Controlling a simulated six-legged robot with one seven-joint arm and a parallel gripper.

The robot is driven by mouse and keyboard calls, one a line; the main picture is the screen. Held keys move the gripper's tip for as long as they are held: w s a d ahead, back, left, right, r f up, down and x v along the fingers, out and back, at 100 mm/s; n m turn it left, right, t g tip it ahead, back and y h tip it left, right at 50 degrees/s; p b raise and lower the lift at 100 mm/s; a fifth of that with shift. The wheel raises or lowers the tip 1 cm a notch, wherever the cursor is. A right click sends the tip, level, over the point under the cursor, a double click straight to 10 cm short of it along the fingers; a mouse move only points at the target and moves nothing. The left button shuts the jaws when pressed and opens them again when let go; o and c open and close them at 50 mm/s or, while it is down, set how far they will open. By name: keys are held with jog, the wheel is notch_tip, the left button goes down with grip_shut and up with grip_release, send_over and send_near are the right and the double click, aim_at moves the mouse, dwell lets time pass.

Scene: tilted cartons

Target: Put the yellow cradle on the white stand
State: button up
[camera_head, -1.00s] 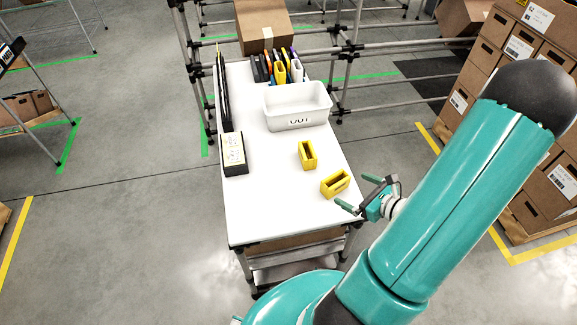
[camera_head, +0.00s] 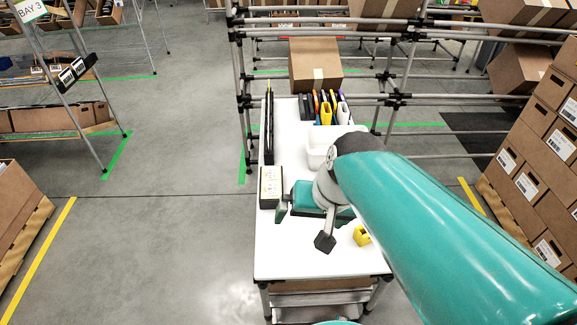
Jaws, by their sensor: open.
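One yellow cradle (camera_head: 362,236) stands on the right side of the white table, beside my arm. A second yellow cradle, seen earlier farther back, is not visible now; my gripper and wrist cover that area. A low block with a white, printed top and dark sides (camera_head: 271,187) sits at the table's left edge; I cannot tell for sure that it is the white stand. My gripper (camera_head: 313,213) is open over the middle of the table, just right of that block. Its fingertips are partly hidden, and I see nothing held.
The white table (camera_head: 290,262) is clear at its front. A white bin (camera_head: 317,146) behind my gripper is partly covered by my arm. Upright coloured folders (camera_head: 325,110) and a carton (camera_head: 315,66) stand at the back. A thin dark upright panel (camera_head: 269,125) lines the left edge.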

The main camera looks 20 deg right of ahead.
jog(key=r+n, duration=0.1)
jog(key=r+n+t+h, duration=0.1)
jog(key=r, duration=0.1)
jog(key=s+a+r+n+t, duration=0.1)
jog(key=r, duration=0.1)
jog(key=shift+s+a+h, duration=0.1)
jog(key=shift+h, duration=0.2)
